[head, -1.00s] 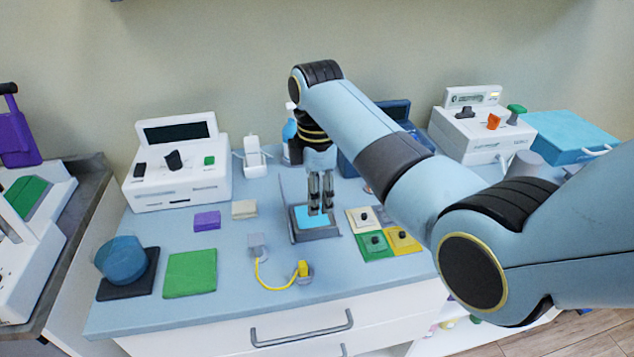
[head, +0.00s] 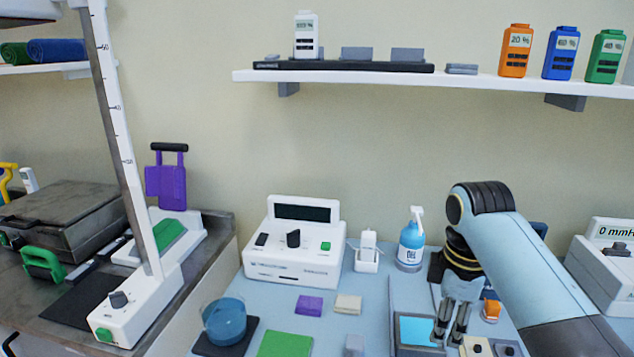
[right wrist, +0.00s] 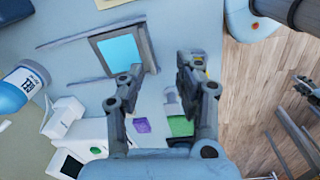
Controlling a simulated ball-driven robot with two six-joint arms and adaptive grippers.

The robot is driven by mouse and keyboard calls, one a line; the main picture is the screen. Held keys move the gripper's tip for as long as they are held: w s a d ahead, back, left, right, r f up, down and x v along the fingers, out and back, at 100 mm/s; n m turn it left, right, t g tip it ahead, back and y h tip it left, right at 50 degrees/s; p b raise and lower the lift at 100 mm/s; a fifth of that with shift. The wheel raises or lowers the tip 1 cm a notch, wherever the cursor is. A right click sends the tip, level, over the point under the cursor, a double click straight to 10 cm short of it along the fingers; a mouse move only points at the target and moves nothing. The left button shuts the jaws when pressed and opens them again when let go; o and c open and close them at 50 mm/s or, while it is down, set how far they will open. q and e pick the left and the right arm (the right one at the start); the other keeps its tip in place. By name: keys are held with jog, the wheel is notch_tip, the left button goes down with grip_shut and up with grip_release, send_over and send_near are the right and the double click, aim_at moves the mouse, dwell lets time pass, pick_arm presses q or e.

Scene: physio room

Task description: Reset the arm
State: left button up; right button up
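My right arm comes in from the right in the head view, and its gripper (head: 452,322) points down over the blue bench top. Its two fingers stand apart with nothing between them; in the right wrist view this gripper (right wrist: 160,80) also shows a clear gap. Beside and beneath the fingers is a grey frame with a light blue panel (head: 417,330); the panel also shows in the right wrist view (right wrist: 119,53). I cannot tell whether the fingers touch it. My left gripper is in neither view.
A glass bowl (head: 225,322), a purple block (head: 309,305) and a green pad (head: 285,345) lie to the left. A wall shelf (head: 400,78) runs above. A scale column (head: 125,150) stands at left.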

jog(key=s+d+f+m+t, duration=0.1)
jog(key=s+d+m, duration=0.15)
jog(key=s, duration=0.45)
jog(key=s+d+m, duration=0.1)
jog(key=s+m, duration=0.3)
jog(key=s, duration=0.2)
jog(key=s+r+m+t, duration=0.2)
jog(key=s+r+m, duration=0.35)
jog(key=s, duration=0.65)
notch_tip(320, 180, down, 36)
jog(key=s+d+f+g+b, duration=0.1)
jog(key=s+d+b, duration=0.15)
jog(key=b, duration=0.75)
jog(key=s+f+b, duration=0.3)
jog(key=s+f, duration=0.6)
jog(key=f, duration=0.2)
jog(key=s+f+g+b, duration=0.1)
jog(key=s+f+b, duration=0.3)
jog(key=s+f, duration=0.5)
notch_tip(320, 180, down, 3)
jog(key=shift+s+d+r+m+g+h+b, duration=0.1)
jog(key=shift+s+d+m+g+h+b, duration=0.2)
jog(key=shift+d, duration=0.1)
